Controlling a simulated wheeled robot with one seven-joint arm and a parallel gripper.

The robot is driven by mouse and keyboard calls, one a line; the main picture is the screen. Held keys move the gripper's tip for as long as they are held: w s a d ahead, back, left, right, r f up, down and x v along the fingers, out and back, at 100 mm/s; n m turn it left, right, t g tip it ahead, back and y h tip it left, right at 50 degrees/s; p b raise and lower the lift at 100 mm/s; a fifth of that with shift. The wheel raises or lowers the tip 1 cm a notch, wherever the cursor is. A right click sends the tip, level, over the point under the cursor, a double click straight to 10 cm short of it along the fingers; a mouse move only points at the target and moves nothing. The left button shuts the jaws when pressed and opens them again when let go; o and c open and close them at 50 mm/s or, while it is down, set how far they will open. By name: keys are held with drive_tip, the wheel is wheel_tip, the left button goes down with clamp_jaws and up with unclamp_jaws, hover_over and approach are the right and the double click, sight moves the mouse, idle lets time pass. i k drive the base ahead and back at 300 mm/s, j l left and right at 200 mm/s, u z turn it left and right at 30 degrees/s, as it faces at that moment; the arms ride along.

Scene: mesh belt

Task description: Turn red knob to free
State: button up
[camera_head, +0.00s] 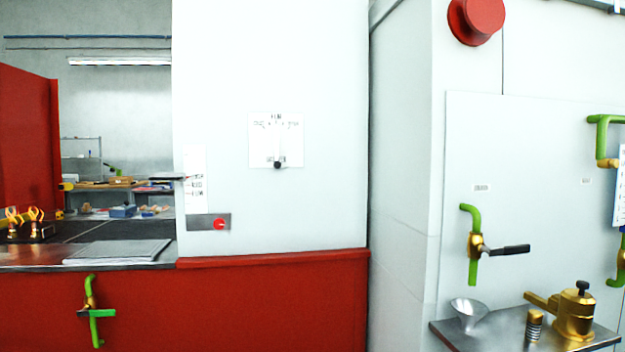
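A small red knob (219,224) sits on a dark grey plate (196,222) on the white wall panel, just above the red lower cabinet. A narrow white label strip (195,180) with several lines of small text stands right above the plate; the text is too small to read surely. The knob's pointer direction cannot be told. A larger red round knob or button (476,20) sticks out from the white wall at the upper right. My gripper is not in view.
A white plate (291,140) with a black knob is on the same panel. A red ledge (270,259) runs below. At right, a green pipe valve with a black handle (510,250) sticks out above a metal shelf (490,335) bearing a funnel and brass parts. A bench is at left.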

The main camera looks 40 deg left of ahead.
sight(219, 224)
drive_tip(key=u, duration=2.7)
